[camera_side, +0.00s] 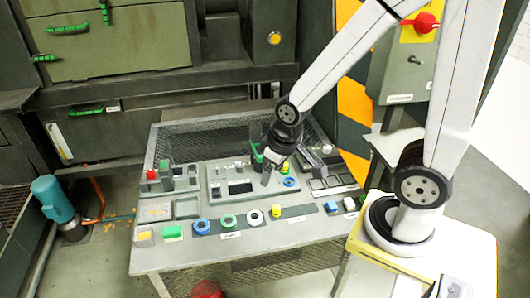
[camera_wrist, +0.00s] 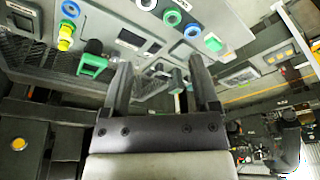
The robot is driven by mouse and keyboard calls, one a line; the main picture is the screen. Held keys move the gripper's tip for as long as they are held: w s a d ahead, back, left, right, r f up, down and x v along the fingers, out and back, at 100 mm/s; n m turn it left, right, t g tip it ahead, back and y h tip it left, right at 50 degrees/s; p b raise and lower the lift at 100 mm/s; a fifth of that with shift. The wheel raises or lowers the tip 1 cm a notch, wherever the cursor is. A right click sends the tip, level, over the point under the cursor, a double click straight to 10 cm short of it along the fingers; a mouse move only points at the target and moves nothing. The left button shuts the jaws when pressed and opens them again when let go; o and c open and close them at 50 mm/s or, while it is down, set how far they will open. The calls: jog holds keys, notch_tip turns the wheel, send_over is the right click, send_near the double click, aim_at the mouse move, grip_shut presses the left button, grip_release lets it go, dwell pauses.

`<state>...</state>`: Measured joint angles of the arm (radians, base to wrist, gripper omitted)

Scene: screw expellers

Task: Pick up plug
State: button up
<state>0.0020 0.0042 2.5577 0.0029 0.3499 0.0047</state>
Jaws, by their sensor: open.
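My gripper (camera_side: 268,172) hangs over the back middle of the work table, above the grey panel. In the wrist view its two dark fingers are apart with nothing between them (camera_wrist: 160,70). I cannot tell for sure which part is the plug. A small yellow-topped upright part (camera_side: 285,168) stands just right of my gripper by a blue ring (camera_side: 290,182); it also shows at the upper left of the wrist view (camera_wrist: 66,36). A green bracket (camera_wrist: 93,63) lies left of the fingers in the wrist view, partly behind my gripper in the side view.
A red-topped part (camera_side: 152,174) stands at the left. Machinery stands behind the table.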

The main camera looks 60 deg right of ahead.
jog(key=w+d+f+m+g, duration=0.25)
jog(key=d+f+m, duration=0.25)
jog(key=f+m, duration=0.35)
jog(key=m+y, duration=0.2)
jog(key=m, duration=0.7)
send_over(277, 207)
jog(key=d, duration=0.1)
notch_tip(277, 207, down, 8)
jog(key=shift+a+f, duration=0.15)
jog(key=shift+f, duration=1.1)
jog(key=shift+f, duration=0.1)
jog(key=shift+a+f, duration=0.2)
jog(key=shift+f, duration=1.05)
jog(key=shift+a+f, duration=0.2)
jog(key=shift+f, duration=1.05)
grip_shut()
